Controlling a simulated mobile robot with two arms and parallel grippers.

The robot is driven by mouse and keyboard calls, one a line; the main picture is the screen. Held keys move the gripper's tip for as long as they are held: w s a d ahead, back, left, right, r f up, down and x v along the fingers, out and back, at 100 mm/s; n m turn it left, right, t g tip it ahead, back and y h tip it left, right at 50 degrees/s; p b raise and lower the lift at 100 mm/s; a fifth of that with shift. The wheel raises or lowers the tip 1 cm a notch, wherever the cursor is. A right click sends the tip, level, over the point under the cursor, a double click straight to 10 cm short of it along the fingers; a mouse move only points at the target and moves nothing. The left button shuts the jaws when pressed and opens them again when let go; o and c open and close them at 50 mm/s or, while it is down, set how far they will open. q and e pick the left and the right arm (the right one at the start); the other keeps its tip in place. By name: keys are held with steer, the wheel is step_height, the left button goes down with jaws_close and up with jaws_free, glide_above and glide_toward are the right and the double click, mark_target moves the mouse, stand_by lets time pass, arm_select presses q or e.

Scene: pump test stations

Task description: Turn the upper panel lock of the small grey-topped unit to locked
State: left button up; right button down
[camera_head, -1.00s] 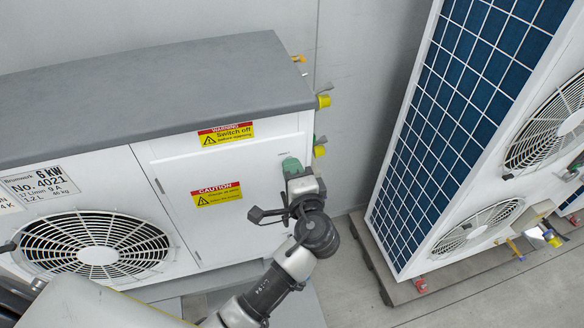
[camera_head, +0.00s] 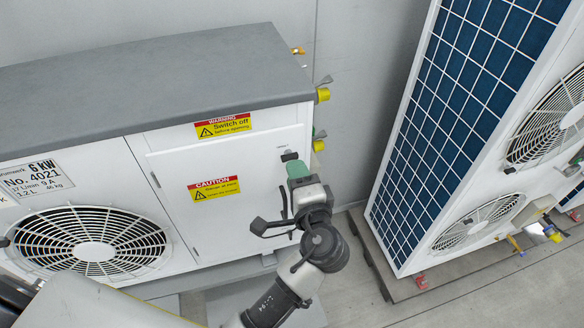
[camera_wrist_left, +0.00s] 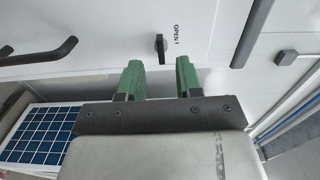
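The small grey-topped unit (camera_head: 150,85) stands at the left in the head view, with a white front panel (camera_head: 255,185). A small dark panel lock (camera_head: 290,156) sits high near the panel's right edge. In the wrist view this lock is a black knob (camera_wrist_left: 160,47) with its long side upright in the picture, beside an "OPEN I" label. My left gripper (camera_head: 297,169) is just below the lock in the head view. In the wrist view its green fingers (camera_wrist_left: 159,80) are apart and empty, with the knob ahead of the gap and apart from them. My right gripper is out of view.
Yellow-capped fittings (camera_head: 322,94) stick out from the unit's right side. A taller unit with a blue gridded panel (camera_head: 450,115) and fans stands at the right. Bare floor (camera_head: 355,285) lies between them. Dark bars (camera_wrist_left: 40,50) flank the knob in the wrist view.

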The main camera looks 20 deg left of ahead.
arm_select(q)
steer(key=b+v, duration=0.2)
steer(key=v, duration=0.5)
steer(key=shift+f, duration=0.1)
